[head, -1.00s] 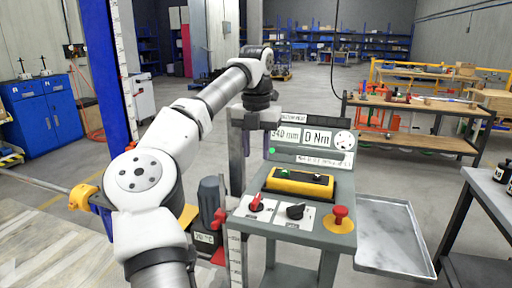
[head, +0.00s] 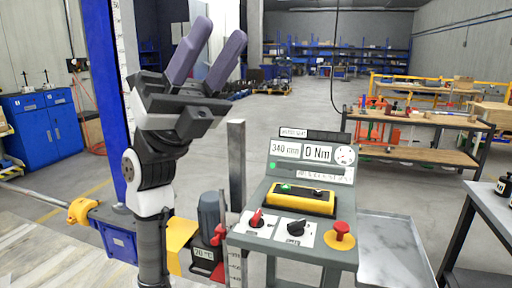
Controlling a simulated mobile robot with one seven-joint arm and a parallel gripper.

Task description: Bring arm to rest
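My gripper (head: 212,50) is raised at the upper left of the head view, its two purple-grey fingers pointing up and to the right. The fingers are apart with nothing between them. My arm is folded upright below it, in front of the blue column (head: 103,90). The gripper is clear of the control console (head: 300,215), which stands to its lower right with its displays reading 340 mm and 0 Nm.
A grey tray (head: 392,245) is at the console's right side. A dark-framed table (head: 490,200) stands at the right edge. A wooden workbench (head: 420,119) is behind. A blue cabinet (head: 42,125) stands at the left. A grey upright post (head: 236,165) stands between arm and console.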

